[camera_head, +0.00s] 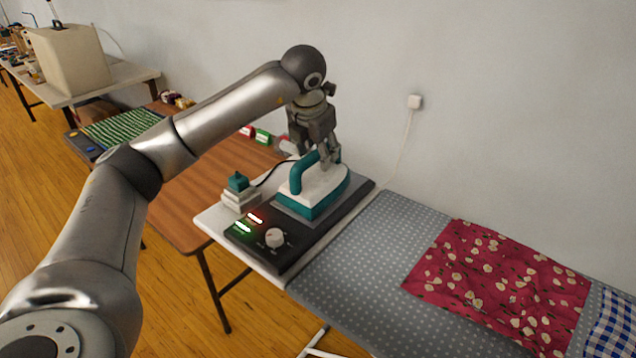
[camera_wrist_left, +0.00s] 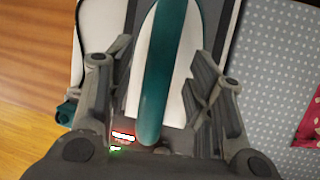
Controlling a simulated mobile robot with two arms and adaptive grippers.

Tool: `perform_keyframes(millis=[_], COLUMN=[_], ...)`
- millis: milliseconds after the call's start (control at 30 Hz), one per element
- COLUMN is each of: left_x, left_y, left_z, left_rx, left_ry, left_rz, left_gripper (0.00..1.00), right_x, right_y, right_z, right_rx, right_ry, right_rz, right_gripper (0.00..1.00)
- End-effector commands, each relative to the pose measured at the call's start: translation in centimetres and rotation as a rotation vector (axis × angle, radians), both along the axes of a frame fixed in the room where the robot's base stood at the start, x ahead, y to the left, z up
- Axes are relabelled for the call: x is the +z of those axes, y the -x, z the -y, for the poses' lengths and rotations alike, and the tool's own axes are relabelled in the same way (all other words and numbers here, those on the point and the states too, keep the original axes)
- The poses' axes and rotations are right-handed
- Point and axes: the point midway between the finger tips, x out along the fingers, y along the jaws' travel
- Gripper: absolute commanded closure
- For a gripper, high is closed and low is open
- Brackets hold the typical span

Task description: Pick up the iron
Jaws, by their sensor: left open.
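The iron (camera_head: 318,188) is white with a teal base and a teal handle. It stands on a dark base station (camera_head: 288,240) with a knob and lit red and green indicators. My left gripper (camera_head: 328,160) is above the iron, pointing down at its handle. In the left wrist view the teal handle (camera_wrist_left: 160,70) runs between the fingers of my open left gripper (camera_wrist_left: 155,100), with a gap on both sides. The fingertips partly hide the far part of the handle in the head view. My right gripper is not in view.
The grey dotted ironing board (camera_head: 365,270) extends right, with a red floral cloth (camera_head: 500,285) and a blue checked cloth (camera_head: 612,325). A wooden table (camera_head: 205,195) with a green striped mat (camera_head: 120,128) stands behind at left. A wall is close behind the iron.

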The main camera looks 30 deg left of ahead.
Motion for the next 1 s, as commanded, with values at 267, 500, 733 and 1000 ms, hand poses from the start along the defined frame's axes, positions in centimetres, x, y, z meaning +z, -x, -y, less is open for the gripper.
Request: perform_keyframes(millis=[267, 500, 733, 1000], left_x=[-1.7, -1.7, -1.7, -1.4], left_y=[-0.8, -0.8, -0.7, -0.8], left_z=[-0.3, -0.3, -0.3, -0.3], left_rx=[0.000, 0.000, 0.000, 0.000], left_ry=[0.000, 0.000, 0.000, 0.001], left_rz=[0.001, 0.001, 0.001, 0.008], left_gripper=[0.51, 0.64, 0.94, 1.00], right_x=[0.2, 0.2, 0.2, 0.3], right_y=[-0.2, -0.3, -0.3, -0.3], right_z=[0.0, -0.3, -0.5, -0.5], right_rx=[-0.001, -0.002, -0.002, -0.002], right_ry=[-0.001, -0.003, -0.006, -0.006], right_rz=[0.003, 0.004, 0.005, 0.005], right_gripper=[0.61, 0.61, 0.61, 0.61])
